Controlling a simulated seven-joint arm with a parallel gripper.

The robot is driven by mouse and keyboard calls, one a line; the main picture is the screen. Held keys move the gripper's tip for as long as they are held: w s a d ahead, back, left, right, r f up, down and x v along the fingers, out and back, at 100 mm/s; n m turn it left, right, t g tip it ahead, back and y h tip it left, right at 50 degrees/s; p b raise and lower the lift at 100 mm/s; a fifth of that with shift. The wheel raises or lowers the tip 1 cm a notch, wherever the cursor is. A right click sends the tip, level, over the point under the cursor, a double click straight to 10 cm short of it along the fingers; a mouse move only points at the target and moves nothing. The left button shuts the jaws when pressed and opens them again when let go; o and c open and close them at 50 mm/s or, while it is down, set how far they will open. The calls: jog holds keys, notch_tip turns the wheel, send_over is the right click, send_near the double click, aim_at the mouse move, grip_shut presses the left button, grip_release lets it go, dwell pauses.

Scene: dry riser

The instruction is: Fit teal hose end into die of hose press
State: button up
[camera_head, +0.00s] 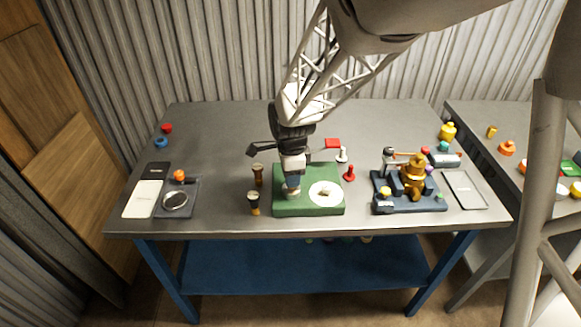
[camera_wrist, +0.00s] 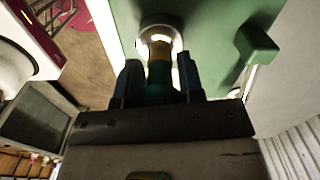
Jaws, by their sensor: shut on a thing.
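My gripper (camera_head: 291,178) points down over the left part of a green press (camera_head: 295,209) near the table's front edge. In the wrist view its two dark fingers (camera_wrist: 160,82) are shut on the teal hose end (camera_wrist: 158,92), which has a brass-coloured band (camera_wrist: 160,48) beyond the fingertips. The band lines up with a pale round die (camera_wrist: 146,26) on the green press body (camera_wrist: 215,25). The tip overlaps the die's opening; I cannot tell how deep it sits. In the head view my gripper hides the hose end.
A white dial plate (camera_head: 333,187) lies on the press's right half. Two dark brass-topped fittings (camera_head: 254,204) stand to its left. A blue fixture with a brass part (camera_head: 412,176) stands to the right. A dark tray (camera_head: 190,208) is at far left. The table's back is mostly clear.

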jog(key=shift+f, duration=0.95)
jog(key=shift+f, duration=0.15)
jog(key=o, duration=1)
notch_tip(320, 180, up, 12)
jog(key=shift+r, duration=0.15)
